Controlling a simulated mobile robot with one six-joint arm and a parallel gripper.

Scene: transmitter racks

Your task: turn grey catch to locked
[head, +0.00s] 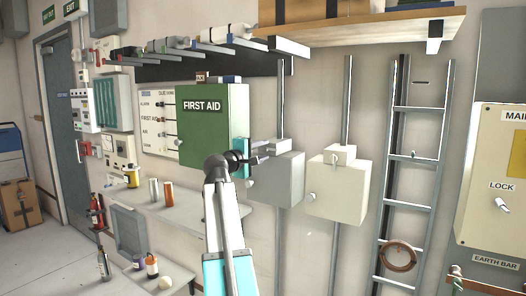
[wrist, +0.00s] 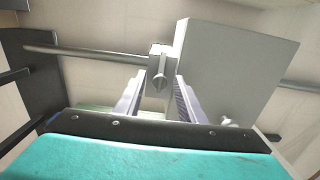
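The grey box (head: 275,178) hangs on the wall right of the green first aid cabinet. In the wrist view the box (wrist: 232,75) has a small block (wrist: 154,50) on one side, and a grey catch (wrist: 160,77) sits on that block. The catch's lever lies lengthwise between my fingers. My gripper (head: 272,149) is open, with its fingers (wrist: 159,86) on either side of the catch; I cannot tell whether they touch it. In the head view my gripper hides much of the catch area.
A paler box (head: 338,190) of similar shape hangs to the right, then a ladder (head: 413,155) and a cream cabinet (head: 490,180) with a LOCK handle. The first aid cabinet (head: 212,125) is close on the left. A loaded shelf (head: 360,22) juts out above.

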